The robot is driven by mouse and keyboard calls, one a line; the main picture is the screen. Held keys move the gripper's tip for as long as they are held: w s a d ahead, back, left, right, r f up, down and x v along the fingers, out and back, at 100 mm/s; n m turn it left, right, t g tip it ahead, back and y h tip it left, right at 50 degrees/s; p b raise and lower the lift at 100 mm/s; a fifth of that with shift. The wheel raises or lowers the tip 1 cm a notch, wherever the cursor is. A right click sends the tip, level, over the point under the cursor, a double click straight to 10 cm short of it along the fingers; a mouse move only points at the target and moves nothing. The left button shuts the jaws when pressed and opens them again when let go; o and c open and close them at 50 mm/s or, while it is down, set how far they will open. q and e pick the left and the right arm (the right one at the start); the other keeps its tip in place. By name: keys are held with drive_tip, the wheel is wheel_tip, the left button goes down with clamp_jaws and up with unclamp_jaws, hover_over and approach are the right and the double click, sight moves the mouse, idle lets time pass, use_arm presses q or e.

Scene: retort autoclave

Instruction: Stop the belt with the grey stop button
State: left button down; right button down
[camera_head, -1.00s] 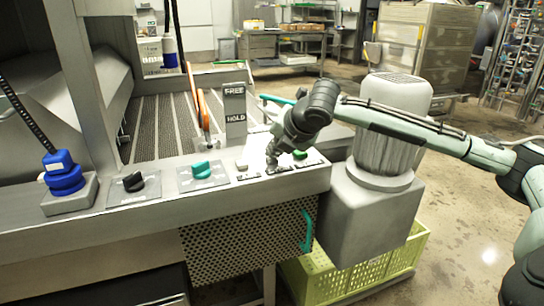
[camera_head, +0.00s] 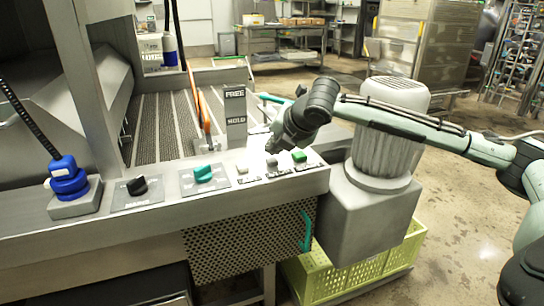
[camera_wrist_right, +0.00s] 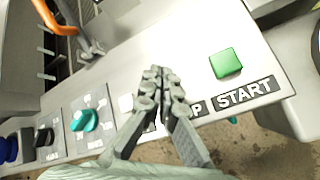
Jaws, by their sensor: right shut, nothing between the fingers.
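The grey stop button (camera_head: 272,162) sits on the panel ledge between a white button (camera_head: 242,169) and the green start button (camera_head: 299,156). My right gripper (camera_head: 272,147) is shut and empty, its fingertips just above and behind the grey button in the head view, apparently clear of it. In the right wrist view the shut fingers (camera_wrist_right: 160,72) hide the grey button and part of its label. The green button (camera_wrist_right: 226,63) shows to their right and the white button (camera_wrist_right: 126,102) to their left. My left gripper is not in view.
A FREE/HOLD plate (camera_head: 235,115) and an orange lever (camera_head: 205,121) stand behind. A grey motor housing (camera_head: 388,150) stands to the right.

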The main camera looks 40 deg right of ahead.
sight(274, 161)
drive_tip(key=shift+r, duration=2.5)
